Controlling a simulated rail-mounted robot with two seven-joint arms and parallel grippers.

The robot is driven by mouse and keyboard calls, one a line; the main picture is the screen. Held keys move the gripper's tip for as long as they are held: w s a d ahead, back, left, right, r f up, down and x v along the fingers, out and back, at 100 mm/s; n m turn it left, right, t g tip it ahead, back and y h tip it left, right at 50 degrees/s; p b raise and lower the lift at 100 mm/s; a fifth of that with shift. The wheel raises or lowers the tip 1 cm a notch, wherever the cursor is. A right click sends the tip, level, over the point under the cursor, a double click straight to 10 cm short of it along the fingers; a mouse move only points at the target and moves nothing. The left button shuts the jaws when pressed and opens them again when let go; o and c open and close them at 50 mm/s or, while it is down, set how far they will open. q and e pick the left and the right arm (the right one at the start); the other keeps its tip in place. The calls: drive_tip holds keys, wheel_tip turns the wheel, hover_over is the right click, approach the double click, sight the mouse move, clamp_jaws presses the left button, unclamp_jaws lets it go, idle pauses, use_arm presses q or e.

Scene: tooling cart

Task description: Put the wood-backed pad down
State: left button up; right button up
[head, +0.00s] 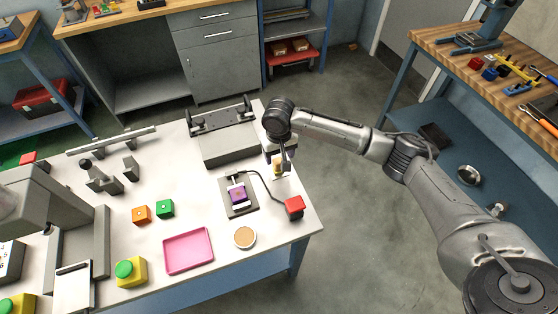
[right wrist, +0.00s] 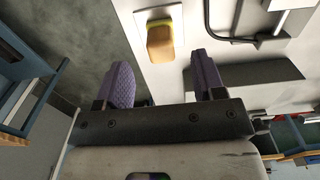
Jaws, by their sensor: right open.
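The wood-backed pad (right wrist: 160,42), a small brown block with a yellow edge, rests on a pale square plate (right wrist: 146,17) in the right wrist view. In the head view the pad (head: 277,168) shows small and partly covered, near the right edge of the white table. My right gripper (right wrist: 165,82) is open, its two purple-lined fingers apart with nothing between them. The pad lies just beyond the fingertips, apart from them. In the head view the right gripper (head: 281,156) is over the pad. My left gripper is not seen.
On the white table (head: 195,242), a purple block sits in a dark fixture (head: 239,197), cabled to a red block (head: 294,207). A pink tray (head: 188,250), a round tan-topped dish (head: 245,237) and a grey machine (head: 225,137) stand nearby. Open floor lies right of the table edge.

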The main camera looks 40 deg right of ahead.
sight(279, 163)
drive_tip(key=shift+r+p, duration=0.3)
drive_tip(key=shift+r, duration=2.25)
